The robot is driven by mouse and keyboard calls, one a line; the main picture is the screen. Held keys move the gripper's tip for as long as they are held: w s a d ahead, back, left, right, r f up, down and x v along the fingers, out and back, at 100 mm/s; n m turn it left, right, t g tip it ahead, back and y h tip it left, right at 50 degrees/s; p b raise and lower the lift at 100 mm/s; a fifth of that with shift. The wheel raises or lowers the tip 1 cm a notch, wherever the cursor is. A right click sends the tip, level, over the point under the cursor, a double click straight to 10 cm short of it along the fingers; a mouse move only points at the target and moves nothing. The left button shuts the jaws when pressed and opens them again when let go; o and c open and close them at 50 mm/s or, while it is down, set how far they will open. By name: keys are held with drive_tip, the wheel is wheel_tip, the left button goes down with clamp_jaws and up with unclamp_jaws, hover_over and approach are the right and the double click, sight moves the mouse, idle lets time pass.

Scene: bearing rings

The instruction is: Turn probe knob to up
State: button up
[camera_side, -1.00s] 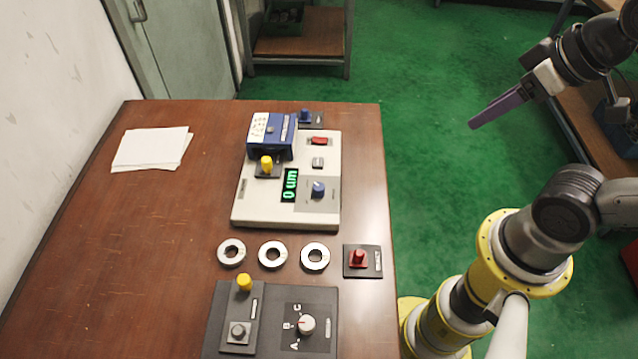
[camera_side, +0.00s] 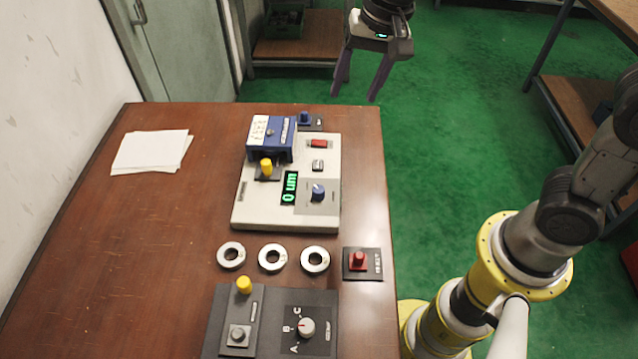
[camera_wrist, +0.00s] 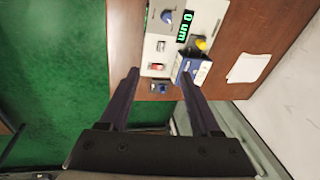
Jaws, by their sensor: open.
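The measuring device (camera_side: 250,207) is a pale box on the table with a green display (camera_side: 290,187) reading 0 um. A blue knob (camera_side: 318,192) sits on its front panel; it also shows in the wrist view (camera_wrist: 167,16). Another blue knob (camera_side: 305,117) stands on a small dark plate behind the device, and in the wrist view (camera_wrist: 160,88) it lies between my fingers. The labels are too small to read, so I cannot tell which is the probe knob. My gripper (camera_side: 356,97) is open and empty, above and beyond the table's far right corner.
A blue box (camera_side: 270,138), a yellow knob (camera_side: 266,167) and a red switch (camera_side: 319,143) are on the device. Several metal rings (camera_side: 272,257), a red button (camera_side: 359,260) and a black panel (camera_side: 320,345) lie in front. White paper (camera_side: 150,150) is at left.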

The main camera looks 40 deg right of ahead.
drive_tip(key=w+a+f+g, duration=0.1)
drive_tip(key=w+a+f, duration=0.1)
drive_tip(key=a+f, duration=0.25)
drive_tip(key=n+g, duration=0.1)
hover_over(319, 188)
wheel_tip(319, 188, down, 5)
wheel_tip(319, 188, down, 14)
drive_tip(key=shift+s+r, duration=0.1)
drive_tip(key=shift+r, duration=0.15)
clamp_jaws()
